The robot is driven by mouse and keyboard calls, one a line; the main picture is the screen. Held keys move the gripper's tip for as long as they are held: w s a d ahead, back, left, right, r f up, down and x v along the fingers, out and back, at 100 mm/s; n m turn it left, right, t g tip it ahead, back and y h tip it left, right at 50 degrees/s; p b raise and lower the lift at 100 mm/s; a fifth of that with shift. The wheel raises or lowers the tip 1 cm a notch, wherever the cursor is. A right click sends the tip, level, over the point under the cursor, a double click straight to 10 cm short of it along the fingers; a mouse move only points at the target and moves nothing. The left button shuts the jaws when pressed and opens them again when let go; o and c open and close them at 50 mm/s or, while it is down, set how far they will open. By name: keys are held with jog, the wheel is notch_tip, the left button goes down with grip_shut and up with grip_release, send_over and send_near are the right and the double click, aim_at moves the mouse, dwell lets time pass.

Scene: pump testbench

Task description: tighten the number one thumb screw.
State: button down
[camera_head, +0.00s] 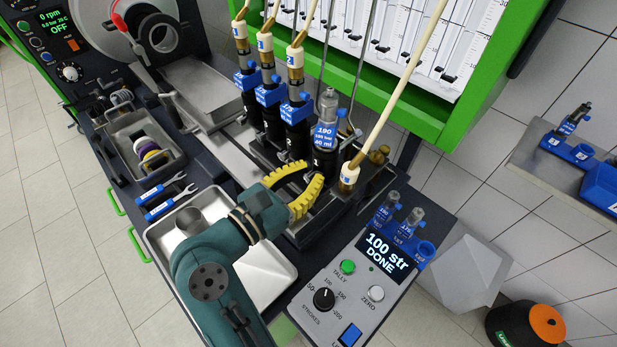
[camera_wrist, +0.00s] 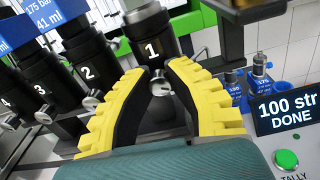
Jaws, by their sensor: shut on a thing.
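The black holder marked 1 (camera_head: 322,138) stands at the right end of a row of similar holders; it also shows in the wrist view (camera_wrist: 150,40). The number one thumb screw (camera_wrist: 160,87) is a small silver knob below the 1, partly hidden by my fingers. My gripper (camera_wrist: 158,76), with yellow ribbed fingers and dark inner pads, is shut on it from the front. In the head view, my gripper (camera_head: 313,178) reaches the foot of the number one holder and hides the screw. A silver-topped injector (camera_head: 326,110) with a blue 190 bar tag sits upright in this holder.
Holders 2 (camera_wrist: 88,72) and 3 (camera_wrist: 42,88) stand close to the left. A cream-ended tube (camera_head: 350,178) rises close to the right. A counter box (camera_head: 362,265) reading "100 str DONE" is at the right front. A metal tray (camera_head: 255,262) lies under my arm.

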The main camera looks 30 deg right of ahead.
dwell(0.4)
jog(key=c, duration=0.9)
grip_release()
jog(key=shift+c, duration=0.2)
jog(key=v, duration=1.2)
